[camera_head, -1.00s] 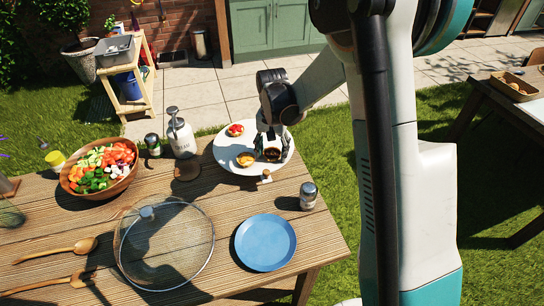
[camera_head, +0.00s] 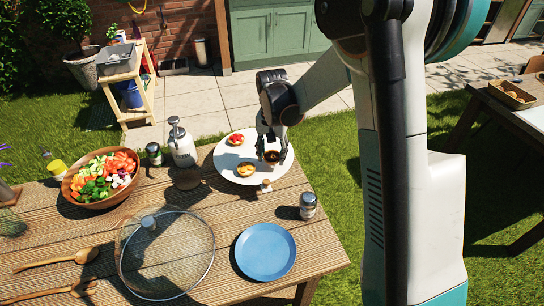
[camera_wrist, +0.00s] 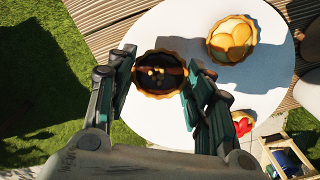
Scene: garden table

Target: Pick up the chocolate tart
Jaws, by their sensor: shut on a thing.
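The chocolate tart (camera_wrist: 158,82) has a dark filling, a golden crimped crust and small pale bits on top. In the wrist view it sits between the two fingers of my gripper (camera_wrist: 160,88), which is shut on its sides. In the head view the gripper (camera_head: 272,150) is over the right part of the white round plate (camera_head: 228,171), and the tart (camera_head: 272,156) shows small between the fingers. I cannot clearly tell its height above the plate.
A yellow-topped tart (camera_head: 246,169) and a red-topped tart (camera_head: 236,139) lie on the same plate. A small wooden-topped item (camera_head: 266,186) stands at its front edge. A pump bottle (camera_head: 182,145), a shaker (camera_head: 308,200) and a blue plate (camera_head: 265,251) are nearby.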

